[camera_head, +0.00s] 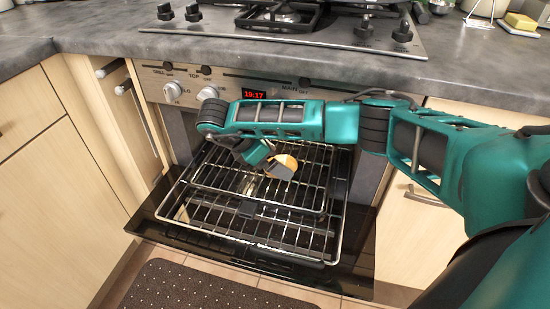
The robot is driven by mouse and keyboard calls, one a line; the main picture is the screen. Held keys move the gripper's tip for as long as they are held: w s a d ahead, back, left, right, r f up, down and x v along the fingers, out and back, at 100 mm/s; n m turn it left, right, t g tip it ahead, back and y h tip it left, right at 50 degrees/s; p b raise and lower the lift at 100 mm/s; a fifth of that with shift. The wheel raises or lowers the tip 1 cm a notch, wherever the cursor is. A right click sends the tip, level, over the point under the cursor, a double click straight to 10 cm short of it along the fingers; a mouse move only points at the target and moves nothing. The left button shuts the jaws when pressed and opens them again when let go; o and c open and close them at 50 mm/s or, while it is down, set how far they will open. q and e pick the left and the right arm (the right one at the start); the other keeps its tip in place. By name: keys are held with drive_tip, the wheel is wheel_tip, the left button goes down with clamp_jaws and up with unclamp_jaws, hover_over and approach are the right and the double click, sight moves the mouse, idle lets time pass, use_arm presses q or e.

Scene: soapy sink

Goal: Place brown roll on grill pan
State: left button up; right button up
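The brown roll (289,162) is a small, round, orange-brown piece at the fingertips of my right gripper (268,162), over the back part of the wire rack. A dark finger covers part of the roll. I cannot tell whether the fingers press on it or whether it touches the rack. The grill pan appears to be the wire-racked tray (300,232) pulled out at the open oven, with an upper rack at its back. My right arm reaches in from the right, across the oven front. My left gripper is not in view.
The oven control panel (185,84) with knobs and a clock is close behind my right arm. A hob (300,36) sits on the grey counter (100,22) above. Wooden cabinets (40,190) flank the oven. A dark dotted mat (200,288) lies on the floor. The front of the rack is clear.

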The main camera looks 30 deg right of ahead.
use_arm(q)
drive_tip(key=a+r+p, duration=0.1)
drive_tip(key=p, duration=0.2)
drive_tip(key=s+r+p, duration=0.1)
drive_tip(key=p, duration=0.1)
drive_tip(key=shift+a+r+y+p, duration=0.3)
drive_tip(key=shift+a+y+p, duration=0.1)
use_arm(e)
drive_tip(key=v, duration=1.1)
drive_tip(key=shift+a+r, duration=0.2)
drive_tip(key=shift+r, duration=0.1)
